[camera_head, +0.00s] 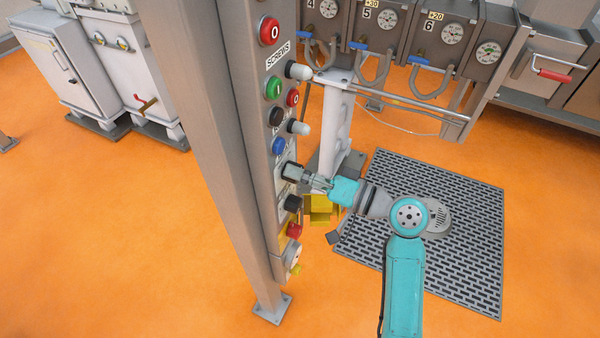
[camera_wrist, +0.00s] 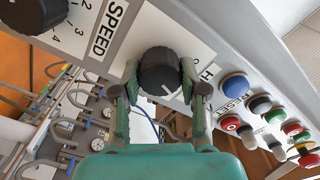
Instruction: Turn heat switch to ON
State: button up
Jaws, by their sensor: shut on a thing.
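The heat switch is a black round knob (camera_wrist: 160,70) with a white pointer line, on a white plate in the wrist view. Its label is mostly hidden; only an "H" and part of another mark show. My gripper (camera_wrist: 159,82) is shut on this knob, with one finger on each side of it. In the head view my gripper (camera_head: 308,178) reaches the control panel (camera_head: 262,150) from the right, at the heat switch (camera_head: 291,171) below the blue button. The fingers partly hide the switch there, and its exact setting cannot be read.
A black SPEED knob (camera_wrist: 35,12) sits beside the switch in the wrist view. On the other side are a blue RESET button (camera_wrist: 234,87) and several coloured buttons. Gauges (camera_head: 386,19) line the back.

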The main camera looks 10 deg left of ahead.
jog(key=shift+m, duration=0.9)
jog(key=o, duration=1.1)
jog(key=shift+o, duration=0.2)
jog(key=v, duration=1.2)
